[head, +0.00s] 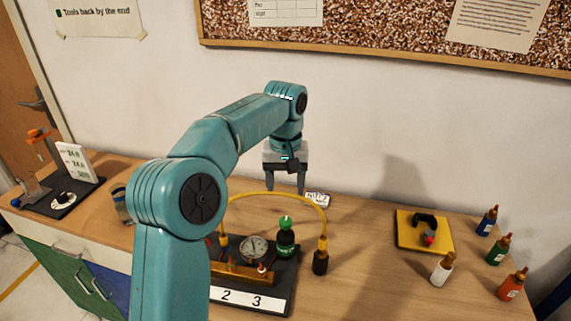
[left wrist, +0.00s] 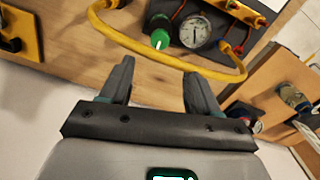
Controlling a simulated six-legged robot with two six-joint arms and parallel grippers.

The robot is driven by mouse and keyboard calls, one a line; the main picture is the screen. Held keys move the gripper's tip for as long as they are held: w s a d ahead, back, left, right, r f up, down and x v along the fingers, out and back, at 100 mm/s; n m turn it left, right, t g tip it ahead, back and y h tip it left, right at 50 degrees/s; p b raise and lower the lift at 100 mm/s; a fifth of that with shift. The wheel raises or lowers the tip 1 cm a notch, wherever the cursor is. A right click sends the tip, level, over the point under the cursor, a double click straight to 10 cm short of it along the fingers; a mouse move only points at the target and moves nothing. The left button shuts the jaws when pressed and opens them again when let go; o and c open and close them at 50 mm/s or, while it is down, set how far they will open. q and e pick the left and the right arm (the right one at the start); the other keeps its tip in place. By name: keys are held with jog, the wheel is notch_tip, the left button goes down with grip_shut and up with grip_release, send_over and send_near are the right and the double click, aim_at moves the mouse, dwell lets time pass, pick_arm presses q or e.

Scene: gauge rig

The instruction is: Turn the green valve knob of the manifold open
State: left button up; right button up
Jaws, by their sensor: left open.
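The green valve knob (head: 286,223) stands upright on a black body at the right of the manifold (head: 285,266). It has a pale line across its top. It also shows in the left wrist view (left wrist: 160,38), beyond my fingertips and apart from them. A round white gauge (head: 253,248) sits beside it, and it also shows in the left wrist view (left wrist: 194,30). My left gripper (head: 287,186) is open and empty, pointing down above and behind the manifold. Its two fingers (left wrist: 160,75) show in the left wrist view. My arm hides the manifold's left part.
A yellow hose (head: 275,195) arches over the manifold near the knob, ending at a black fitting (head: 321,262). A small white tag (head: 317,199) lies behind. A yellow tray (head: 410,232) and several bottles (head: 442,268) stand at right. Table between is clear.

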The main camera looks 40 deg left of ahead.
pick_arm(q)
notch_tip(320, 180, up, 6)
jog(key=p, duration=0.1)
dwell(0.7)
